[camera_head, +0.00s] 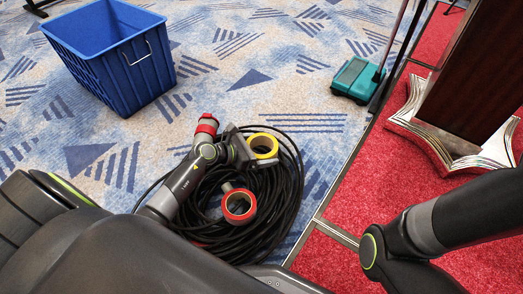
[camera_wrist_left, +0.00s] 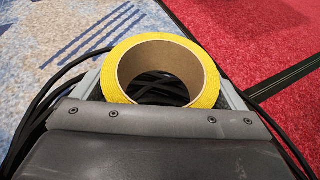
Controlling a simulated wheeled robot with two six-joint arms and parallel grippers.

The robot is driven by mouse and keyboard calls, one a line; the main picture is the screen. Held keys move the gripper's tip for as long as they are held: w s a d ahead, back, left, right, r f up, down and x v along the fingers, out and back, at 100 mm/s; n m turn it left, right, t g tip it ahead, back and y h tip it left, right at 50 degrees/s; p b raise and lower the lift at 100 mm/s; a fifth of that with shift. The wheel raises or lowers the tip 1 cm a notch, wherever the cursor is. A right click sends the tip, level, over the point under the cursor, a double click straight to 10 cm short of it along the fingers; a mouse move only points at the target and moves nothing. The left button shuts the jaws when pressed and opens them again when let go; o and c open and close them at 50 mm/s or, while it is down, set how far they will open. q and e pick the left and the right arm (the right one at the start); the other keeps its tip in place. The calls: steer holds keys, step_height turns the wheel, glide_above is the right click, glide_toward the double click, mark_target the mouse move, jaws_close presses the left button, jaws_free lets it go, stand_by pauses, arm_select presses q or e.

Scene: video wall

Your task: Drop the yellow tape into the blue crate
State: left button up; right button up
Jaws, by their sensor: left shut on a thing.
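The yellow tape (camera_head: 263,146) is a ring with a brown core. My left gripper (camera_head: 257,147) is shut on it above the coil of black cable. In the left wrist view the yellow tape (camera_wrist_left: 126,62) sits between the two fingers (camera_wrist_left: 162,88), and the gripper body hides its near edge. The blue crate (camera_head: 118,72) stands upright on the carpet at the upper left of the head view, apart from the gripper. It looks empty as far as I see inside. My right arm shows at the lower right, but its gripper is out of view.
A coil of black cable (camera_head: 272,203) lies below the left gripper. A teal sweeper (camera_head: 356,80) and a dark pedestal with a silver base (camera_head: 436,140) stand at the right. Patterned carpet between coil and crate is clear.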

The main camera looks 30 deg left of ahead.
arm_select(q)
steer(key=shift+r+p, duration=0.9)
steer(key=shift+r, duration=0.85)
